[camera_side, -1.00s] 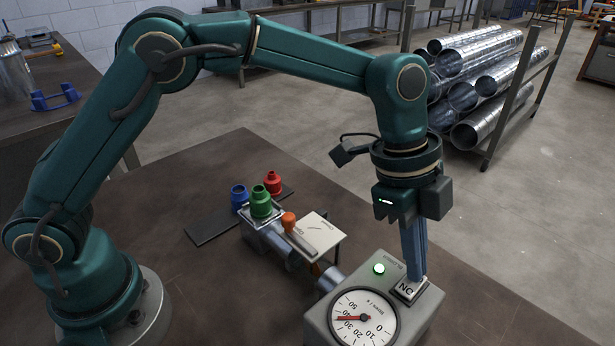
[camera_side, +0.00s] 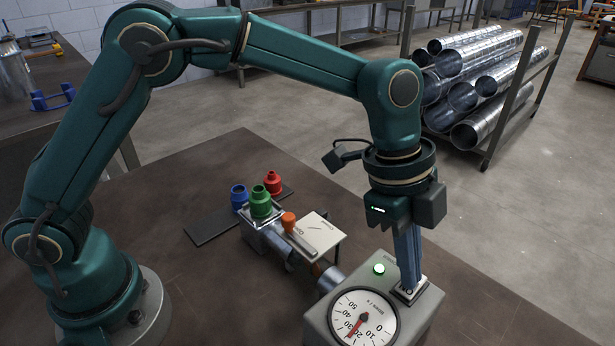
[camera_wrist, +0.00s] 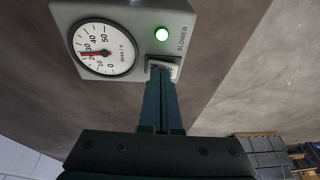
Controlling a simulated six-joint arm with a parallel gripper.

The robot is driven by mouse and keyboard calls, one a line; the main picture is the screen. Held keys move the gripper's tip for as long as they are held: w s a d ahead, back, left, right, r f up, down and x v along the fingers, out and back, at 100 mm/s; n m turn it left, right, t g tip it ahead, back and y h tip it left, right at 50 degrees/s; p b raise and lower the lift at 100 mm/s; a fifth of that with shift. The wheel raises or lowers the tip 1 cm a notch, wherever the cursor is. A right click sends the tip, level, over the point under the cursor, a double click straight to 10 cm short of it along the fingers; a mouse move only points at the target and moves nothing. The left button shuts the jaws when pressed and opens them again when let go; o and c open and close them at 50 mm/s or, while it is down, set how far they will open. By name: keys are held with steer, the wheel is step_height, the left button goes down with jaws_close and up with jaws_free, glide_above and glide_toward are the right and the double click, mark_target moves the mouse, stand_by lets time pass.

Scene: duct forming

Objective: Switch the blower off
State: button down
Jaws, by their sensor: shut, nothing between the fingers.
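The blower box (camera_side: 328,322) is a grey housing with a round dial, a lit green lamp (camera_side: 379,269) and a pale rocker switch (camera_side: 407,296) on its top. The wrist view also shows the lamp (camera_wrist: 161,34) and part of the switch (camera_wrist: 176,68). My gripper (camera_side: 410,287) is shut and points down, its blue fingertips at the switch and seemingly touching it. The fingers hide much of the switch, so I cannot tell which way it is tipped. The dial's red needle (camera_wrist: 92,54) points to about 20 to 30.
Left of the box, a metal duct (camera_side: 272,240) with an orange handle (camera_side: 289,222) and a labelled plate (camera_side: 320,233) joins it. Blue, green and red bottle-like pieces (camera_side: 261,202) stand behind. The table's left front is clear.

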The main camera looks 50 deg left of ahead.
stand_by(0.3)
steer(key=d+v, duration=0.1)
steer(key=v, duration=1.3)
steer(key=shift+s, duration=0.2)
steer(key=shift+d+r, duration=0.1)
steer(key=shift+w, duration=0.1)
steer(key=shift+w+r, duration=0.1)
steer(key=shift+w, duration=0.5)
